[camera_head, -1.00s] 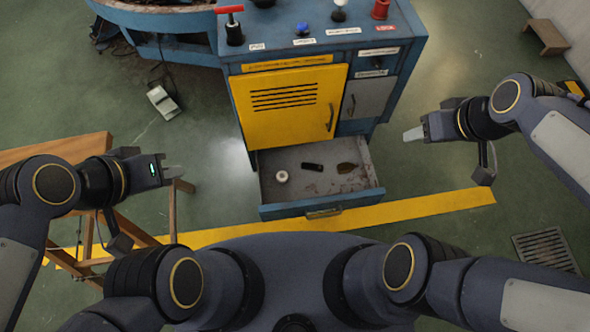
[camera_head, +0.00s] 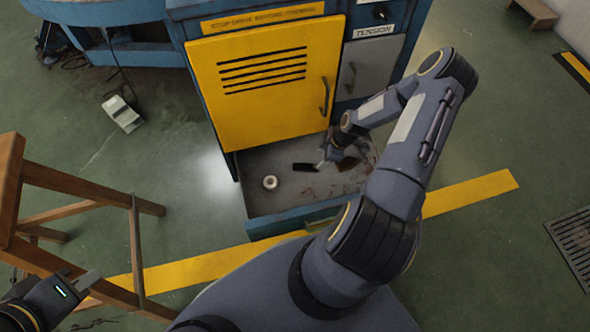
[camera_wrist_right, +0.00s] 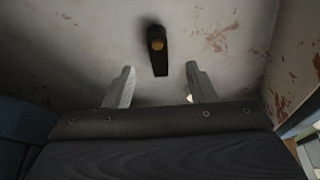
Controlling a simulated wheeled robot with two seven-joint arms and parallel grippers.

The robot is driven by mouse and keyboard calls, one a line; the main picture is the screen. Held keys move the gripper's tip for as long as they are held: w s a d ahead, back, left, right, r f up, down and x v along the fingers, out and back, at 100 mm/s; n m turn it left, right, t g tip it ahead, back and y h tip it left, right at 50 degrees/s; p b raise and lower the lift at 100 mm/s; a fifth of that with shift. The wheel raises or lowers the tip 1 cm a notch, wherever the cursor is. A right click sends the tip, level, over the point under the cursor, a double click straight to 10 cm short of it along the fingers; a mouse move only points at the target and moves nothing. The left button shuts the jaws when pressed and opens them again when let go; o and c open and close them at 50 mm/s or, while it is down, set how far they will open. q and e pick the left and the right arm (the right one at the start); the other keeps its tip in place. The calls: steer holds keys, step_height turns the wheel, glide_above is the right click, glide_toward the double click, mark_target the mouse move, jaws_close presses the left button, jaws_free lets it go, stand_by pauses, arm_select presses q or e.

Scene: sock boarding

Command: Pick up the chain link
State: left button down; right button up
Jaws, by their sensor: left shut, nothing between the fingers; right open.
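A small dark, elongated piece with a brass-coloured round end, which I take for the chain link (camera_head: 305,167), lies on the floor of the open drawer (camera_head: 262,208). In the right wrist view the chain link (camera_wrist_right: 159,58) is beyond the fingertips, roughly centred between them and not gripped. My right gripper (camera_head: 323,164) is open and empty, reaching into the drawer just right of the chain link. It also shows in the right wrist view (camera_wrist_right: 160,72). My left gripper (camera_head: 88,280) is shut and empty at the lower left, away from the drawer.
A pale ring (camera_head: 269,182) lies left of the chain link. A brown item (camera_head: 348,163) to the right is partly hidden by my right gripper. The yellow cabinet door (camera_head: 265,85) stands above the drawer. A wooden stand (camera_head: 70,180) is at the left.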

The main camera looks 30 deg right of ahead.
mark_target(311, 166)
steer(key=b+x, duration=0.3)
steer(key=x, duration=0.4)
steer(key=shift+w+f, duration=0.1)
steer(key=shift+w, duration=0.05)
jaws_close()
